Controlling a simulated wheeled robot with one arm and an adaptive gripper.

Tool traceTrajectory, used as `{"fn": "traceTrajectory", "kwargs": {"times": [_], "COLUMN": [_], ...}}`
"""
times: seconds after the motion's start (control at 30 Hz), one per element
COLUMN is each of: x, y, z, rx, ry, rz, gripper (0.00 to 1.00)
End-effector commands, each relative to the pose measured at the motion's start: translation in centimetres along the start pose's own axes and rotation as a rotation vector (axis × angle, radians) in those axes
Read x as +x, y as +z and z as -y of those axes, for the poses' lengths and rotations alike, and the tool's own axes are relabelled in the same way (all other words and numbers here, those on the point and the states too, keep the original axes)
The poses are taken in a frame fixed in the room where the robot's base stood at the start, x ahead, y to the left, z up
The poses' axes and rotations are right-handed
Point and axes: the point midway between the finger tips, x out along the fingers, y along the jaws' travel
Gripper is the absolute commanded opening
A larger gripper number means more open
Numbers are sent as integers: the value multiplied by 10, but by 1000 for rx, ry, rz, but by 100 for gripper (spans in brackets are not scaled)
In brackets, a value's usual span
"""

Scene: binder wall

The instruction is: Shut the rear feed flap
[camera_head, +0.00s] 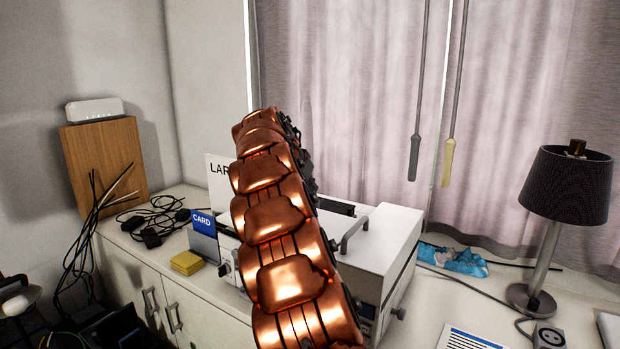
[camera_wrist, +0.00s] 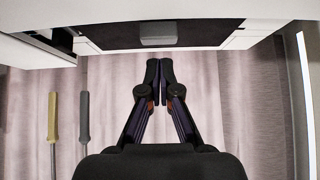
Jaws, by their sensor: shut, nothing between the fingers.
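A white printer-like machine (camera_head: 388,240) stands on the cabinet by the window in the head view. A dark slot (camera_head: 342,207) shows at its rear top edge. My copper arm crosses in front and hides much of it. The wrist view appears upside down. There, my gripper (camera_wrist: 159,66) is shut and empty, its fingertips close to a dark recessed panel (camera_wrist: 100,36) with a grey block (camera_wrist: 158,35) on it. I cannot tell whether the fingertips touch anything. A white panel with a dark edge (camera_wrist: 35,47) sticks out at upper left. Which part is the rear flap is unclear.
Curtains (camera_head: 350,90) hang close behind, with a grey-handled wand (camera_head: 414,158) and a yellow-handled wand (camera_head: 448,162). A blue CARD holder (camera_head: 203,224), yellow pads (camera_head: 187,262) and black cables (camera_head: 155,225) lie left; a lamp (camera_head: 567,185) and blue crumpled wrapper (camera_head: 455,260) are right.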

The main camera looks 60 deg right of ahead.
Motion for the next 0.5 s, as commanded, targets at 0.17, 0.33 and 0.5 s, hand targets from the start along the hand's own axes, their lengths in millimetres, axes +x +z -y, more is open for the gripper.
{"fn": "traceTrajectory", "kwargs": {"times": [0.17,0.33,0.5], "x": [6,9,9], "y": [7,9,10], "z": [-2,-1,-1], "rx": [-1,0,0], "ry": [5,2,1], "rz": [2,-1,-1], "gripper": [0,0,0]}}
